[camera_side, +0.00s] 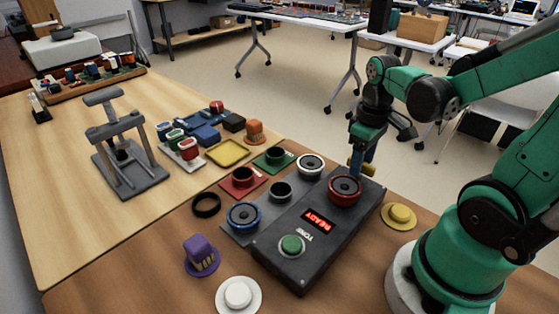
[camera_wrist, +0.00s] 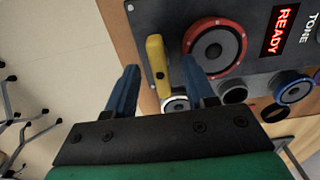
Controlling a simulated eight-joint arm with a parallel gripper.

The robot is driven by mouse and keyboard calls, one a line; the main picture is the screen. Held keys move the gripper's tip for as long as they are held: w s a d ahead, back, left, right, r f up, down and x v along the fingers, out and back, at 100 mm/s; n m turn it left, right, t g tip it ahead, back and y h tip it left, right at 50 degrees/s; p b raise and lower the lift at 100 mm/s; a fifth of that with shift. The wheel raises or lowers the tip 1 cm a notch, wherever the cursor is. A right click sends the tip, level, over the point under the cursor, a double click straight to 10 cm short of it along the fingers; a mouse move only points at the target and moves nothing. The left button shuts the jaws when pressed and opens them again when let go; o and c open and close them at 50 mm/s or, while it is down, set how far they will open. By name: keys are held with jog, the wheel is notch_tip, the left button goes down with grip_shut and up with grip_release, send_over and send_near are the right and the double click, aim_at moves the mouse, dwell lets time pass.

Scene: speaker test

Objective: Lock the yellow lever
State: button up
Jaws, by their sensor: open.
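The yellow lever (camera_wrist: 157,70) is a narrow bar at the edge of the dark tone panel (camera_wrist: 180,14), beside the red-rimmed speaker (camera_wrist: 214,46). My gripper (camera_wrist: 159,64) is open, with one blue finger on each side of the lever in the wrist view. Gaps show between the lever and both fingers. In the side view my gripper (camera_side: 362,160) points down at the panel's far corner, behind the red-rimmed speaker (camera_side: 345,190). It mostly hides the lever there, and only a bit of yellow shows.
The panel (camera_side: 315,250) carries a red READY display (camera_side: 315,221) and a green button (camera_side: 292,245). A white-rimmed speaker (camera_side: 310,165) and a blue-rimmed one (camera_side: 243,215) stand beside it. A yellow round piece (camera_side: 399,215) lies to the right. Bare floor lies beyond the table edge.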

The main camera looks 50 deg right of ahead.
grip_shut()
jog(key=shift+m, duration=0.4)
jog(key=m, duration=1.7)
dwell(0.7)
